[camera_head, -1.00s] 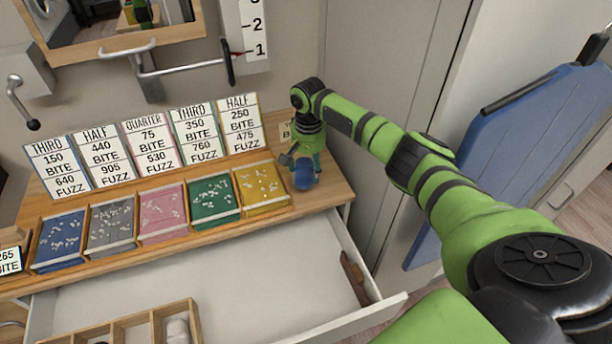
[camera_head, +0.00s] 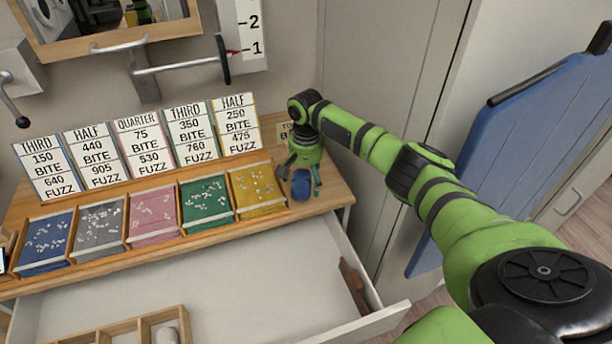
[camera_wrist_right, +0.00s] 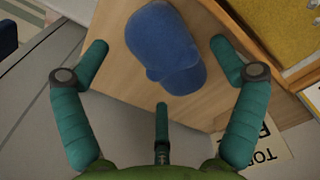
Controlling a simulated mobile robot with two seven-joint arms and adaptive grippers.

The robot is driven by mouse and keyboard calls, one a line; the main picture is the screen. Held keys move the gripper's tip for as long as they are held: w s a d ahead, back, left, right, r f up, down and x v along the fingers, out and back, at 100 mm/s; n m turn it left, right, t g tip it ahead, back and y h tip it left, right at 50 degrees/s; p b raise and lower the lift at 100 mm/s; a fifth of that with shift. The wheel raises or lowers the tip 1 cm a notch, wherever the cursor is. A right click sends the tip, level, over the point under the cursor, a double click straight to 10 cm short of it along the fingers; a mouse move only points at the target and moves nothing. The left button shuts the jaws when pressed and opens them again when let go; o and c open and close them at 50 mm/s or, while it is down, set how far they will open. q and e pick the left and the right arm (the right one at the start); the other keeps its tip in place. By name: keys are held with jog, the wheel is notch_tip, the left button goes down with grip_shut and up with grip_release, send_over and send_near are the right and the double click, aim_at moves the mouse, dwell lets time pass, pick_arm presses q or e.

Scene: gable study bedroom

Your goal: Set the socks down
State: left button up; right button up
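The blue rolled socks (camera_head: 302,187) rest on the right end of the wooden counter (camera_head: 334,190), beside the yellow tray. My right gripper (camera_head: 302,170) is over them, its teal fingers spread. In the right wrist view the socks (camera_wrist_right: 168,50) lie on the wood between and just beyond the open fingertips (camera_wrist_right: 158,48). The right fingertip is close to the socks; I cannot tell whether it touches. The left finger stands well apart from them. My left gripper is not in view.
Coloured trays of small white bits, such as the yellow tray (camera_head: 258,190), line the counter, with number cards behind. Below, an open drawer (camera_head: 240,285) holds a wooden divider (camera_head: 130,325) and a brown object (camera_head: 354,285). A tall cabinet (camera_head: 385,90) stands right of the counter.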

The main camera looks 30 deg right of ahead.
aim_at(306, 179)
jog(key=shift+r, duration=0.1)
jog(key=shift+r, duration=0.2)
notch_tip(306, 179, up, 12)
jog(key=b, duration=0.1)
jog(key=shift+b, duration=0.35)
dwell(0.3)
